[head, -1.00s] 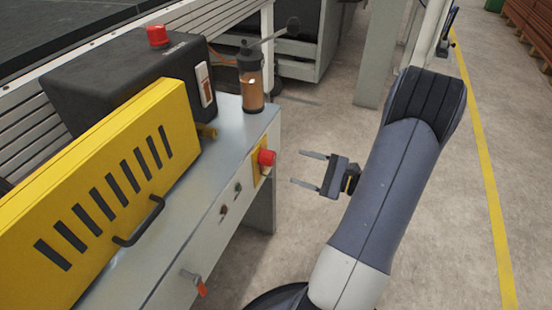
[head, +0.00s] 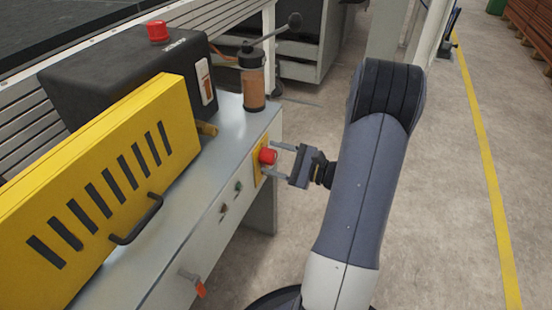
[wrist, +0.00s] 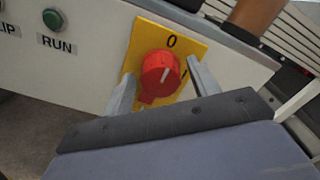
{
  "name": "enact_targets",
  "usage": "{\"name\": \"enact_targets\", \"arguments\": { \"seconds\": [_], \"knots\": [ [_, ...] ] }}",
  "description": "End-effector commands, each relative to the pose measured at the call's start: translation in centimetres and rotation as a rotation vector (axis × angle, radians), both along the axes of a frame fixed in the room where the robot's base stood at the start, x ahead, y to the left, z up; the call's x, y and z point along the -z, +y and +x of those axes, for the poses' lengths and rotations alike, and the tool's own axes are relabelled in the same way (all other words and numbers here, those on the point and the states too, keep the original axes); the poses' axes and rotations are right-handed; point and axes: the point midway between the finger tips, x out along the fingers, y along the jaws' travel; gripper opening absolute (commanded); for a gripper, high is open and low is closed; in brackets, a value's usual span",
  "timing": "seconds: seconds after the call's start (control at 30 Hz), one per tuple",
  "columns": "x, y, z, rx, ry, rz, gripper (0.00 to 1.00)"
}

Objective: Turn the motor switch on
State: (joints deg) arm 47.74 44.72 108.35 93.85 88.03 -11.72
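The motor switch is a red rotary knob (wrist: 160,74) on a yellow plate (wrist: 146,34) marked 0 and I, on the machine's front panel. In the head view the knob (head: 267,156) is at the right end of the panel. My gripper (head: 284,160) faces it from the right. In the wrist view its two fingers (wrist: 163,88) are apart, one on each side of the knob. I cannot tell whether they touch it.
A green RUN button (wrist: 53,19) is left of the plate. A yellow slotted cover (head: 105,190) with a black handle and a black box with a red button (head: 158,33) stand on the machine. An amber cylinder (head: 253,88) stands above the switch. Floor on the right is open.

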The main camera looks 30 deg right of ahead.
Motion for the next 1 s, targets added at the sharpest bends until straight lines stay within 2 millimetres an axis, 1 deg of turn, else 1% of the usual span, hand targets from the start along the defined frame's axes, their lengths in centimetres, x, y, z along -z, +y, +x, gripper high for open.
{"name": "enact_targets", "arguments": {
  "seconds": [0.03, 0.4, 0.5, 0.77, 1.0],
  "knots": [
    [0.0, -0.01, -0.01, 0.0, 0.0, 0.0, 0.53],
    [0.01, -0.01, -0.03, 0.0, 0.0, 0.0, 0.22],
    [0.02, -0.01, -0.03, 0.0, 0.001, 0.001, 0.16],
    [-0.12, -0.01, -0.03, 0.0, 0.022, 0.028, 0.16],
    [-0.38, -0.02, -0.02, -0.001, 0.102, 0.13, 0.16]
  ]
}}
